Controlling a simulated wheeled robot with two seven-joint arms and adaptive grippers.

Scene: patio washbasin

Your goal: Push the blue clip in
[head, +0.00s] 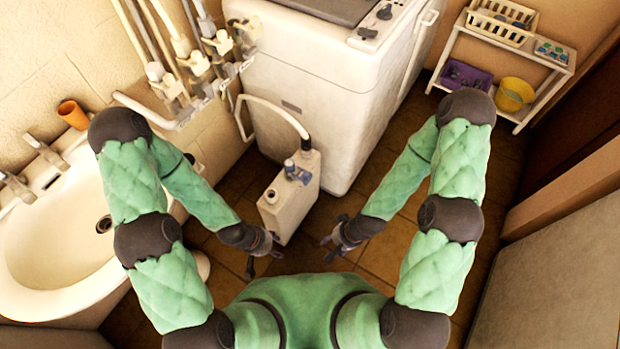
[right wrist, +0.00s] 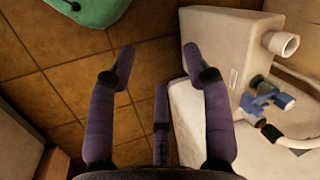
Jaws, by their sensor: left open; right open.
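The blue clip (head: 297,172) sits on top of a white box-shaped unit (head: 285,205), where a white hose comes in. In the right wrist view the blue clip (right wrist: 262,98) is at the right, around the hose fitting, beside a short white spout. My left gripper (head: 262,265) is open and empty, low beside the unit's front left. My right gripper (head: 333,244) is open and empty, to the right of the unit and apart from the clip. In the right wrist view its fingers (right wrist: 155,85) spread over the floor next to the unit. How far in the clip is cannot be told.
A white washing machine (head: 310,85) stands behind the unit. A washbasin (head: 60,235) is at the left, below wall pipes (head: 180,65). A shelf (head: 505,65) with baskets and a yellow bucket (head: 514,94) is at the back right.

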